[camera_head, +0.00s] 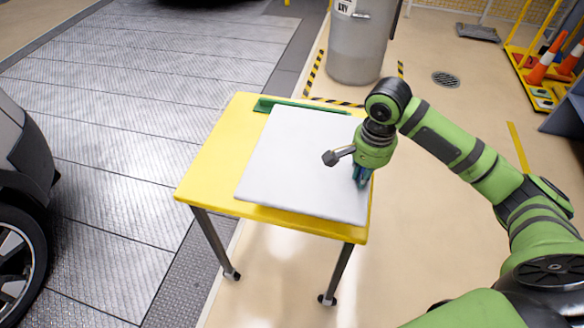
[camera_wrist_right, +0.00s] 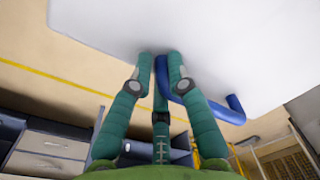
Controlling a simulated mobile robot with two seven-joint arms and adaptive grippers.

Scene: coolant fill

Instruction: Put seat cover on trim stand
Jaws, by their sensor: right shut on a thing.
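A flat white panel, which I take to be the seat cover (camera_head: 300,155), is over the yellow-topped trim stand (camera_head: 212,165) and hides much of its top. I cannot tell if it rests flat or hovers slightly. Its far edge is near a green strip (camera_head: 275,104) at the back of the stand. My right gripper (camera_head: 361,178) is at the cover's right side. In the right wrist view, my right gripper (camera_wrist_right: 160,60) is shut on a blue bent handle (camera_wrist_right: 178,88) at the white cover's edge (camera_wrist_right: 200,40). My left gripper is not in view.
A grey bin (camera_head: 362,45) stands behind the stand inside striped floor tape. A car (camera_head: 25,200) is at the left. Orange cones (camera_head: 545,62) in a yellow rack are at the far right. The floor around the stand's legs is clear.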

